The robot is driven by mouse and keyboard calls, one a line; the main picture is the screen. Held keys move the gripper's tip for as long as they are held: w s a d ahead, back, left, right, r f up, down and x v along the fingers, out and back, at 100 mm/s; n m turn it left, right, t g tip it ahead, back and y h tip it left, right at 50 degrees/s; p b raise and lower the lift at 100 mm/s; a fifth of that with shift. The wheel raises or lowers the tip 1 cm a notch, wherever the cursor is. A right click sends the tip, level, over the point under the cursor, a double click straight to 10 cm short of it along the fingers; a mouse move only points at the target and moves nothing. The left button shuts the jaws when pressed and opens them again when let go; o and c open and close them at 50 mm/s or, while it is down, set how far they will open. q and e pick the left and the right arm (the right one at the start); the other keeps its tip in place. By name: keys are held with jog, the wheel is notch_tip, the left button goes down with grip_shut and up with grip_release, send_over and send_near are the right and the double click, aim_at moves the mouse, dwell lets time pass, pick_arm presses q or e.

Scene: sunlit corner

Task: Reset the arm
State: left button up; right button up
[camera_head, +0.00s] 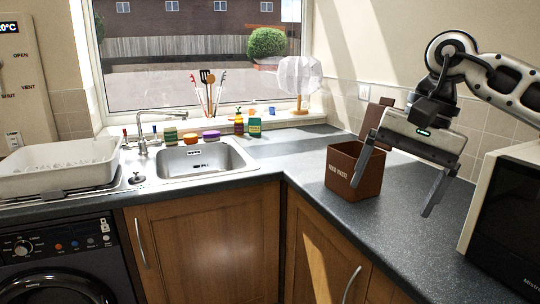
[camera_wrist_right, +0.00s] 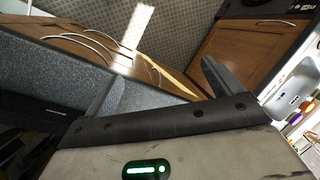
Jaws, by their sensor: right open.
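My right gripper (camera_head: 399,184) is open and empty in the head view. It hangs in the air above the right-hand counter, with its fingers pointing down and to the left. One finger overlaps the brown food waste box (camera_head: 343,168) in the picture; I cannot tell whether they touch. In the right wrist view both fingers of my right gripper (camera_wrist_right: 160,85) show spread apart with nothing between them. My left arm and gripper are not in view.
A microwave (camera_head: 510,225) stands at the right edge. The sink (camera_head: 195,160) lies left of the corner, with sponges and bottles behind it. A white dish tub (camera_head: 60,166) sits at the far left. The front counter (camera_head: 410,235) is bare.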

jog(key=s+a+f+m+y, duration=0.2)
jog(key=a+f+m+y, duration=0.1)
jog(key=a+m+y, duration=0.4)
jog(key=s+a+f+m+y, duration=0.2)
jog(key=a+m+y, duration=0.35)
jog(key=a, duration=0.25)
jog(key=s+a+f+m+y, duration=0.3)
jog(key=a+m+y, duration=0.3)
jog(key=a+m, duration=0.15)
jog(key=w+d+f+m+t+h, duration=0.2)
jog(key=d+f+m+t+h, duration=0.45)
jog(key=m, duration=0.75)
jog(key=w+d+f+m+t+h, duration=0.25)
jog(key=f+m+t, duration=0.35)
jog(key=m+t, duration=0.65)
jog(key=s+d+f+m+g+h, duration=0.4)
jog(key=s+f+m+h, duration=0.1)
jog(key=s+f+m, duration=0.3)
jog(key=s+d+f+m+g+h, duration=0.4)
jog(key=s+f+m, duration=0.3)
jog(key=f+m, duration=0.3)
notch_tip(320, 180, down, 3)
jog(key=shift+s+d+f+g+h, duration=0.1)
jog(key=shift+s+d+g+h, duration=0.35)
jog(key=shift+d, duration=0.2)
jog(key=shift+w, duration=0.1)
